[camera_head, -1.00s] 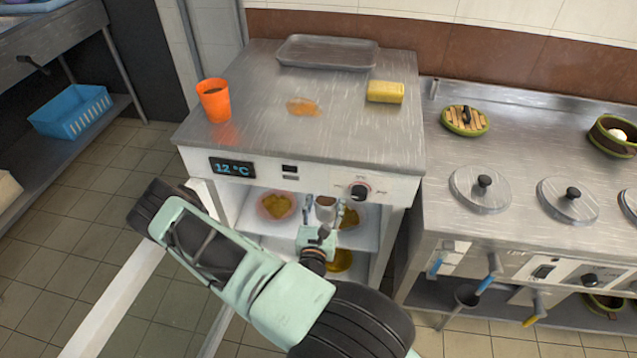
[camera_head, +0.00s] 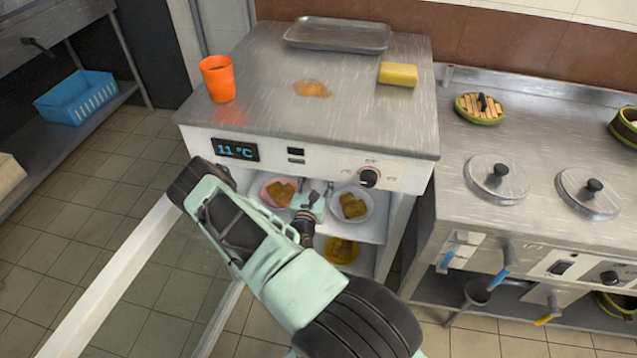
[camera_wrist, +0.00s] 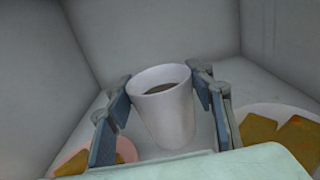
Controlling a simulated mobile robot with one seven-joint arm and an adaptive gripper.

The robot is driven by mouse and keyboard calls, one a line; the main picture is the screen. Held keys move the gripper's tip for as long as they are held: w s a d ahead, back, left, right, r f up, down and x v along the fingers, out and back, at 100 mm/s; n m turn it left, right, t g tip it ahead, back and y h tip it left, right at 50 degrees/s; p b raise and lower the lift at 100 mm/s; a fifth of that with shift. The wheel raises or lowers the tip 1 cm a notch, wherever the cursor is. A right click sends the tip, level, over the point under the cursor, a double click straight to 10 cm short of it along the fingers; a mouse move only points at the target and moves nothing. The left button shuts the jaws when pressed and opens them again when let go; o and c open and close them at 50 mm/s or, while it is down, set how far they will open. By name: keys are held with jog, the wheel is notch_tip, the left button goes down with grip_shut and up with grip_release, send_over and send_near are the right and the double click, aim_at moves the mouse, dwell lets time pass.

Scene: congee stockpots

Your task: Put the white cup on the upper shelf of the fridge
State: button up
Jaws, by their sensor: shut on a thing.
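The white cup (camera_wrist: 165,112), with a dark drink in it, stands nearly upright between the fingers of my gripper (camera_wrist: 165,105) in the wrist view. The fingers are shut on its sides. In the head view my gripper (camera_head: 310,192) reaches through the open front of the fridge (camera_head: 300,130) to the level of the upper shelf (camera_head: 370,228), between two plates of food; the cup is hidden there. The wrist view shows the fridge's inner walls close around the cup. Whether the cup's base touches the shelf cannot be told.
A pink plate (camera_head: 268,197) is left of my gripper and a white plate (camera_head: 368,212) right of it, both with brown pieces. A yellow plate (camera_head: 340,252) is lower down.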

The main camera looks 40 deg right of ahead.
jog(key=shift+w+d+f, duration=0.1)
jog(key=shift+w+f, duration=0.05)
jog(key=shift+f, duration=0.1)
jog(key=shift+w+f+b, duration=0.15)
jog(key=shift+f+b, duration=0.4)
jog(key=shift+f, duration=1)
jog(key=shift+f, duration=0.15)
jog(key=o, duration=1.3)
jog(key=shift+r, duration=0.25)
jog(key=p+v, duration=0.2)
jog(key=v, duration=1)
jog(key=shift+f, duration=0.15)
